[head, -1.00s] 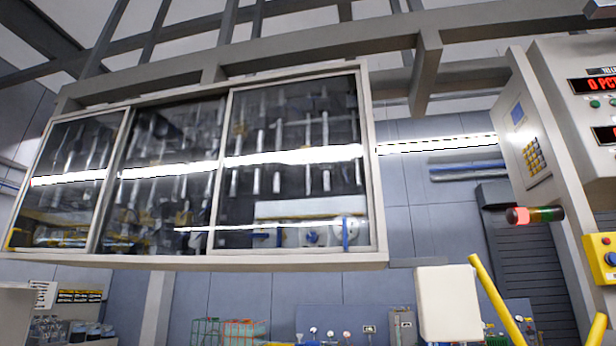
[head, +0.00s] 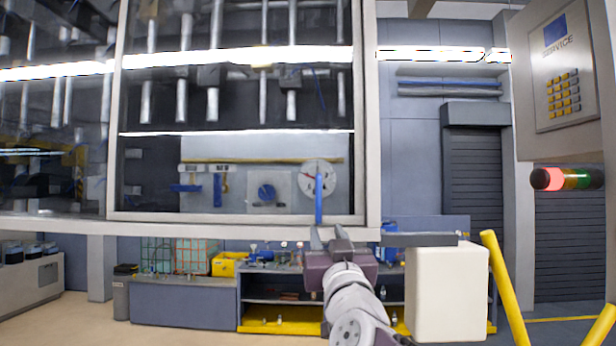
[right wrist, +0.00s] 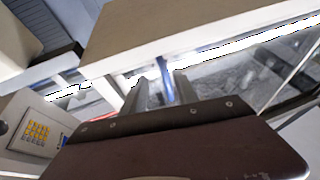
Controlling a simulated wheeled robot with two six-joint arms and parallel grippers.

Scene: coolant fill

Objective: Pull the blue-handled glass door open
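The glass door (head: 240,100) is the right panel of a pale-framed cabinet front. It looks shut. Its blue handle (head: 319,198) stands upright near the door's lower right corner, in front of a white dial behind the glass. My right gripper (head: 329,237) is just below the handle's lower end, fingers up and apart. In the right wrist view the blue handle (right wrist: 165,80) shows between the two spread fingers of the gripper (right wrist: 162,94); I cannot tell whether either touches it. My left gripper is not in view.
A control box with a keypad (head: 564,92) and a red-green signal light (head: 567,179) stand at the right. Yellow rails (head: 503,285) rise at the lower right. A workbench (head: 185,302) and a yellow bin (head: 228,264) are beyond, below the cabinet.

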